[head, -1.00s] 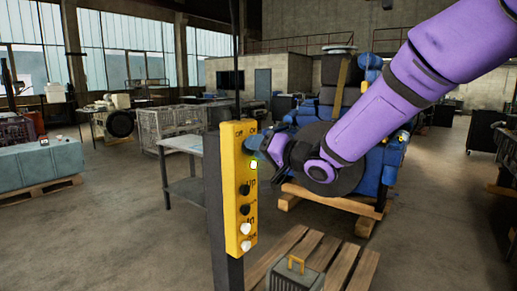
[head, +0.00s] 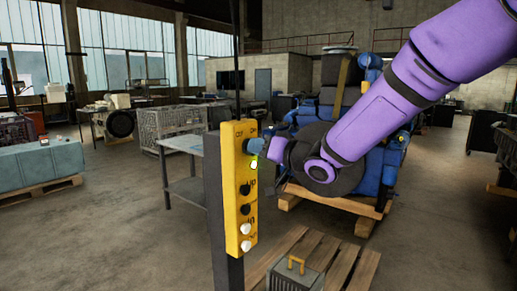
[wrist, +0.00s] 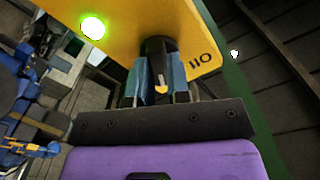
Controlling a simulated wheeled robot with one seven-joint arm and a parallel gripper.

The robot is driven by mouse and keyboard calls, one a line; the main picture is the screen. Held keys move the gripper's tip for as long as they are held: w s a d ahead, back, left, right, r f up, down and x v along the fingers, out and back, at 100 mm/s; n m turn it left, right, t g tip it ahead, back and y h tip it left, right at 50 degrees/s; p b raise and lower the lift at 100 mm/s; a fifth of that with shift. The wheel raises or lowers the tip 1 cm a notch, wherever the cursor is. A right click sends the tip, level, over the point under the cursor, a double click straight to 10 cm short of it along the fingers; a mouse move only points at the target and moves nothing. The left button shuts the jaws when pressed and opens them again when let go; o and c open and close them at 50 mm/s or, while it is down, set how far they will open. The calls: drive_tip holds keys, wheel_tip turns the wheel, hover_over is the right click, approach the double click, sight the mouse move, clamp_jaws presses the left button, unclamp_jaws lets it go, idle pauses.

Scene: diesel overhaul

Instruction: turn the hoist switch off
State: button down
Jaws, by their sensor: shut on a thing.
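The yellow hoist control box (head: 232,200) stands upright on a dark post in the head view. Its rotary switch is hidden behind my gripper there. In the wrist view the black switch knob (wrist: 157,47) sits on the yellow face (wrist: 150,18), between my two blue fingers. My gripper (head: 254,146) is at the top of the box; it also shows in the wrist view (wrist: 159,78), shut on the knob. A green lamp (head: 254,164) below the switch is lit, and it glows in the wrist view (wrist: 92,27) too.
Black buttons (head: 245,190) and white buttons (head: 246,229) sit lower on the box. A wooden pallet (head: 345,265) with a grey handled case (head: 296,277) lies at the post's foot. A blue engine (head: 372,170) stands behind my arm.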

drive_tip(key=shift+f+n, duration=0.1)
drive_tip(key=shift+n, duration=7.1)
drive_tip(key=shift+s, duration=0.1)
drive_tip(key=c, duration=1.1)
unclamp_jaws()
